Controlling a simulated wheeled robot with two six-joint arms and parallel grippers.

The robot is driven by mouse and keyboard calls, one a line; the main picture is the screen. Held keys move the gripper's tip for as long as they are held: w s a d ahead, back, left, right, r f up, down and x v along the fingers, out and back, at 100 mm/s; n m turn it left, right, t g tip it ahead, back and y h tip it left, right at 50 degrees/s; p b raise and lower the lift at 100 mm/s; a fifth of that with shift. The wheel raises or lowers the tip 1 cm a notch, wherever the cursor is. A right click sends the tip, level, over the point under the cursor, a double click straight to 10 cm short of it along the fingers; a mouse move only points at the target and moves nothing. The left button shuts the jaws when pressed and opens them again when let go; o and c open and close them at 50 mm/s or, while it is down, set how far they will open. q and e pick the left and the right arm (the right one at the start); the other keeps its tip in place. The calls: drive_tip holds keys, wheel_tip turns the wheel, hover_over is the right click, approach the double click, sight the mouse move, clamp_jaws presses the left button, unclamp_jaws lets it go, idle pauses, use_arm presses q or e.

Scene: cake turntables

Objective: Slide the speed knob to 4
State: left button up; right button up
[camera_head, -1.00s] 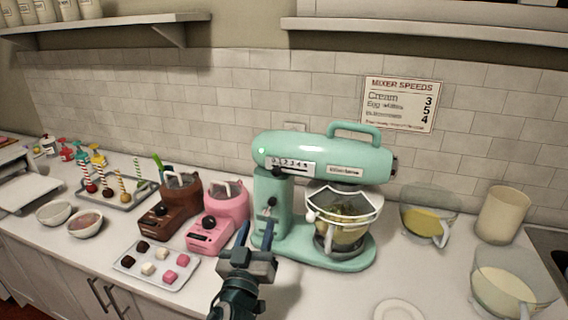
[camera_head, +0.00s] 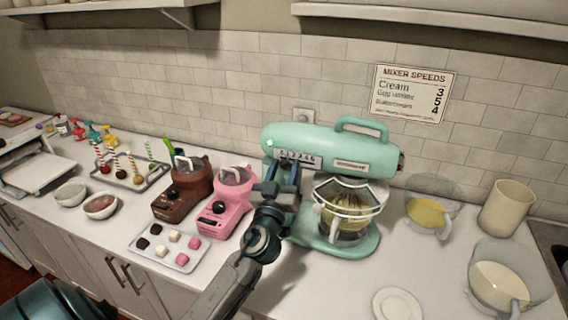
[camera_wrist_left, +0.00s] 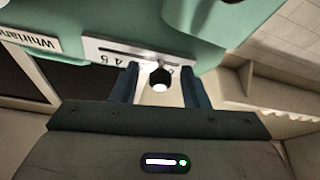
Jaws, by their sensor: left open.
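The mint-green mixer (camera_head: 330,148) stands on the counter against the tiled wall. Its pale numbered speed scale (camera_head: 297,158) is on the side of the head; in the left wrist view the scale (camera_wrist_left: 92,50) appears inverted, with 5 and 4 readable. My left gripper (camera_head: 283,173) is up at the scale in the head view. In the left wrist view its two blue fingers stand open, one on each side of the speed knob (camera_wrist_left: 160,82), a small round-ended knob. Contact with the knob cannot be told. The exact number at the knob is hard to read. My right gripper is out of view.
A wall sign (camera_head: 412,93) lists mixer speeds. A glass bowl (camera_head: 340,208) sits under the mixer head. A pink machine (camera_head: 224,207) and a brown machine (camera_head: 183,190) stand left of my gripper. A sweets tray (camera_head: 145,255) lies in front. Clear counter lies around the plate (camera_head: 397,304).

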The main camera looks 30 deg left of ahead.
sight(306, 159)
use_arm(q)
drive_tip(key=shift+w, duration=0.1)
drive_tip(key=shift+a, duration=0.1)
drive_tip(key=c, duration=0.3)
clamp_jaws()
drive_tip(key=shift+w+d+f+b, duration=0.1)
drive_tip(key=shift+w+d+b, duration=0.15)
drive_tip(key=shift+d, duration=0.95)
drive_tip(key=shift+w+d+b, duration=0.25)
drive_tip(key=shift+d, duration=0.9)
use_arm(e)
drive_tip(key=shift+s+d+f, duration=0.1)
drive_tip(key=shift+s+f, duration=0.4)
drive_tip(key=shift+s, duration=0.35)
